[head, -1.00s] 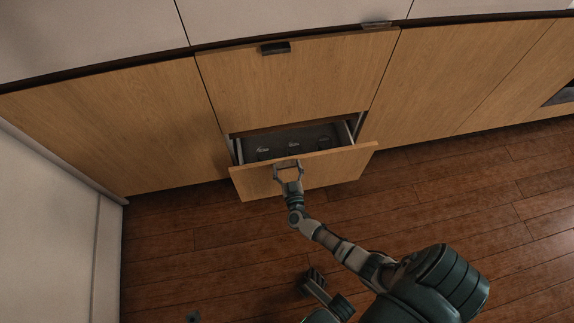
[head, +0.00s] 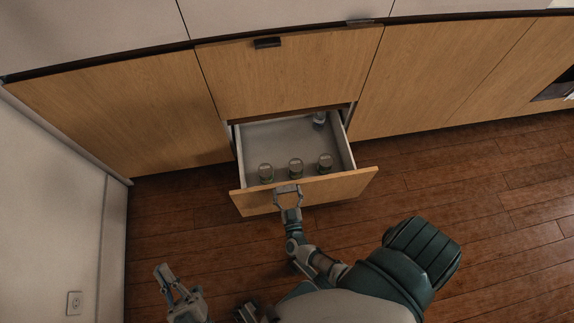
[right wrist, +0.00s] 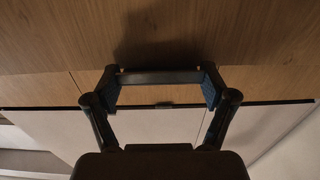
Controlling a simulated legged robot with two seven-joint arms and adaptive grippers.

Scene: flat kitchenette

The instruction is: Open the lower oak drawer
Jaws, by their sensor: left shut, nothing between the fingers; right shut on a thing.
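The lower oak drawer (head: 340,187) is pulled well out of the cabinet in the head view, and its pale interior shows. My right gripper (head: 288,190) is at the middle of the drawer front's top edge, shut on the drawer's handle. In the right wrist view, the dark handle bar (right wrist: 160,77) lies between the two blue-padded fingertips, against the oak front. My left gripper (head: 165,272) is shut and empty, low at the left over the floor, apart from the drawer.
Several small jars stand in the drawer, three near its front (head: 295,168) and one at the back right (head: 319,118). The closed upper oak drawer (head: 290,75) has a dark handle (head: 267,43). A white wall (head: 60,190) bounds the left. Wood floor (head: 480,210) is clear at right.

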